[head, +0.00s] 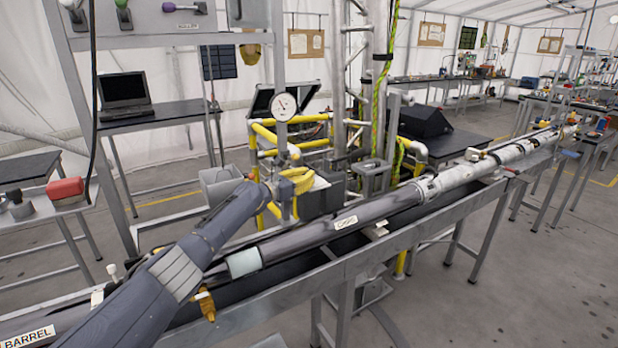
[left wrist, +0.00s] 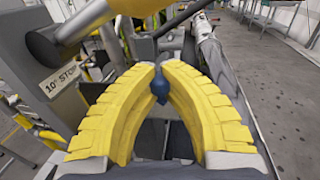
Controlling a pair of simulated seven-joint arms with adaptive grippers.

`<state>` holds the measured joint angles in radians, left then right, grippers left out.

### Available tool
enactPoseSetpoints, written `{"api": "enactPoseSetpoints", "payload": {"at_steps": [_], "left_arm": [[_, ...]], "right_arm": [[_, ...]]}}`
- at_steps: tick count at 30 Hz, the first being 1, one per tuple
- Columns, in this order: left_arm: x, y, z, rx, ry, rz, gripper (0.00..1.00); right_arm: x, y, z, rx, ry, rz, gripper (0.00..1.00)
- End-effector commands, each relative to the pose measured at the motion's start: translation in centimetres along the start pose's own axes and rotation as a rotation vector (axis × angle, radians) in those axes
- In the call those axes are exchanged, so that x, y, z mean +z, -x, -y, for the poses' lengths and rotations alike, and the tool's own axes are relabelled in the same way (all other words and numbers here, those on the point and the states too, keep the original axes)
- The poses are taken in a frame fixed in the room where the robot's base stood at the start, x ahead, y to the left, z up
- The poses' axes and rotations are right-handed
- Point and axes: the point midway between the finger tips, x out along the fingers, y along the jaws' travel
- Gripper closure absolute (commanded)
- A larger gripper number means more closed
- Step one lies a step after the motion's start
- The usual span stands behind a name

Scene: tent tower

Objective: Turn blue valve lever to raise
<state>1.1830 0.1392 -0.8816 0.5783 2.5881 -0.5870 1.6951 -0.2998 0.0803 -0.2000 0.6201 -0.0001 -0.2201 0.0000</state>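My left gripper (head: 300,182) reaches in from the left toward the gauge stand, with its yellow fingers beside the post. In the left wrist view its two yellow fingers (left wrist: 160,68) arch together, their tips close to each other. The rounded blue end of the valve lever (left wrist: 160,84) sits between the tips and appears gripped by them. In the head view the lever is hidden by the fingers. My right gripper is in neither view.
A round gauge (head: 285,106) stands above the gripper, with yellow rails (head: 312,145) around it. A long pipe (head: 345,218) runs on a metal bench beside my arm. A "10° STOP" label (left wrist: 60,80) is left of the fingers.

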Motion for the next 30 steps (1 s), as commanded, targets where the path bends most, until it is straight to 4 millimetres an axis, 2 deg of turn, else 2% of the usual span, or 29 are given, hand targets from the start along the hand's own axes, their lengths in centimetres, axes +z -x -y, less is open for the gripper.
{"api": "enactPoseSetpoints", "payload": {"at_steps": [30], "left_arm": [[0.25, 0.19, -0.24, -0.072, 0.0, 0.003, 1.0]], "right_arm": [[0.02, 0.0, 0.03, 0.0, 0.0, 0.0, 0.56]]}}
